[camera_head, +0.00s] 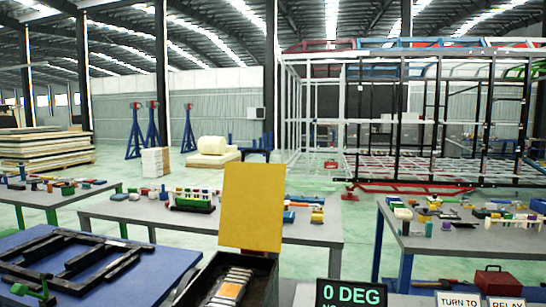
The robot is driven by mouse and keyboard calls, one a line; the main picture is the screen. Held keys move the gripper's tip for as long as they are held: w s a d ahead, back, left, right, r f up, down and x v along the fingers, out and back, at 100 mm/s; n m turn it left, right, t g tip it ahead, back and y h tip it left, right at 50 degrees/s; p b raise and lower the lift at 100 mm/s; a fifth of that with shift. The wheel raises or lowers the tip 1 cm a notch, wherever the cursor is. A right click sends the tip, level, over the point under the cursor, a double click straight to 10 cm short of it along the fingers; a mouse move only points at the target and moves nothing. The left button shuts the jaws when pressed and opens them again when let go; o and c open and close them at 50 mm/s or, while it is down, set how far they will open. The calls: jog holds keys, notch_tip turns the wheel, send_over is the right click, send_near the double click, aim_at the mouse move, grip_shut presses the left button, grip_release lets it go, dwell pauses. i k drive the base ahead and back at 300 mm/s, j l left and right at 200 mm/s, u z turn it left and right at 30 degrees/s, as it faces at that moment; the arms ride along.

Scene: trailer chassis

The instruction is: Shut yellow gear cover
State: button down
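The yellow gear cover (252,207) is a flat yellow panel. It stands nearly upright, raised at the back of a dark open box (258,268) at the bottom middle. Inside the box, metal parts and an orange piece (229,292) show. The box's lower front is cut off by the picture's edge. My gripper is not in view.
A blue table with black frame parts (60,250) is at the lower left. A "0 DEG" display (352,293) stands right of the box, with signs and a dark red case (498,282) farther right. Grey tables (310,232) with small parts stand behind.

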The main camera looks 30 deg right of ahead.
aim_at(251, 209)
jog(key=i+j+z, duration=0.25)
jog(key=j+z, duration=0.5)
jog(key=i+j+z, duration=0.2)
jog(key=j, duration=1.2)
jog(key=j+z, duration=0.25)
jog(key=j, duration=1.1)
